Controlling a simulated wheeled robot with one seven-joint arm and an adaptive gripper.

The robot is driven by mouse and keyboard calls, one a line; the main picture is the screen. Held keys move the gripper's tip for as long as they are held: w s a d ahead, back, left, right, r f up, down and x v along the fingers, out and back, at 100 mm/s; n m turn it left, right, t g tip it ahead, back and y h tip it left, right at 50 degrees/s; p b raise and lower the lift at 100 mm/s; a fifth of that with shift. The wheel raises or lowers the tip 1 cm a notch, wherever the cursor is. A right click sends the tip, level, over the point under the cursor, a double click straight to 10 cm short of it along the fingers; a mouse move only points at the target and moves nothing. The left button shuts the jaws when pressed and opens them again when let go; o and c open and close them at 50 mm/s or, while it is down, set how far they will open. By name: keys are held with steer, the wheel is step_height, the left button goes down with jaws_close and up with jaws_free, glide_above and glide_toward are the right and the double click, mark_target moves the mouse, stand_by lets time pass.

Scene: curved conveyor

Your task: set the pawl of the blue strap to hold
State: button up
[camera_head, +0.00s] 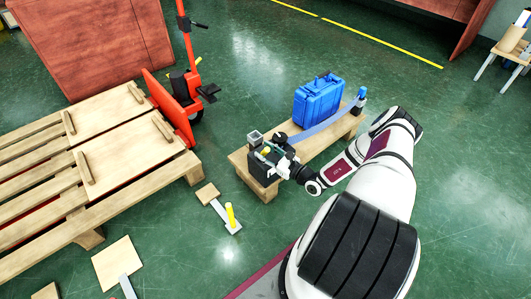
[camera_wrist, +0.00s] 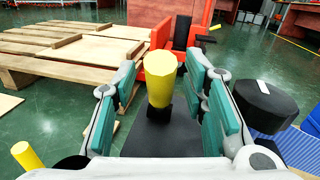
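The blue strap (camera_head: 322,130) runs over a low wooden bench (camera_head: 330,142), past a blue case, to a black ratchet block (camera_head: 258,170) at the bench's near left end. In the wrist view the strap (camera_wrist: 298,150) shows at lower right beside a black round drum (camera_wrist: 266,106). A yellow-knobbed lever (camera_wrist: 160,80), which looks like the pawl handle, stands upright on a black base. My gripper (camera_wrist: 164,88) is open around the yellow knob, with teal pads on both sides and gaps visible. In the head view my gripper (camera_head: 274,160) is at the block, partly hiding it.
The blue case (camera_head: 319,101) stands on the bench behind the block. A wooden pallet (camera_head: 120,160) and a red pallet jack (camera_head: 172,105) are to the left. Green floor is free in front.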

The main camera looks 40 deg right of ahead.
steer(key=shift+c, duration=0.6)
jaws_close()
